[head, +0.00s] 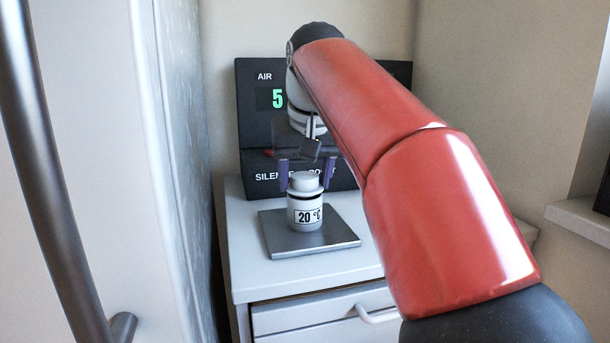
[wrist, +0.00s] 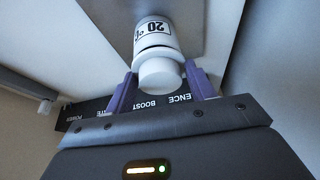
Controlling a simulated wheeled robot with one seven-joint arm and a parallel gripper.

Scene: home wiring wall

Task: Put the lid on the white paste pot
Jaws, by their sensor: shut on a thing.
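The white paste pot (head: 305,217), labelled "20 °C", stands upright on a grey metal plate (head: 338,238). It also shows in the wrist view (wrist: 154,32). The white lid (head: 304,182), with a raised round knob, is right over the pot's mouth; it also shows in the wrist view (wrist: 160,76). A dark band shows between lid and pot, and I cannot tell whether the lid is seated or slightly above. My gripper (head: 306,175) is shut on the lid, its purple fingers on either side; they also show in the wrist view (wrist: 161,88).
The plate lies on a white drawer cabinet (head: 245,268) with a curved handle (head: 376,317). A dark display panel (head: 257,130) with green digits stands close behind my gripper. A white door (head: 100,180) with a long metal handle is at left.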

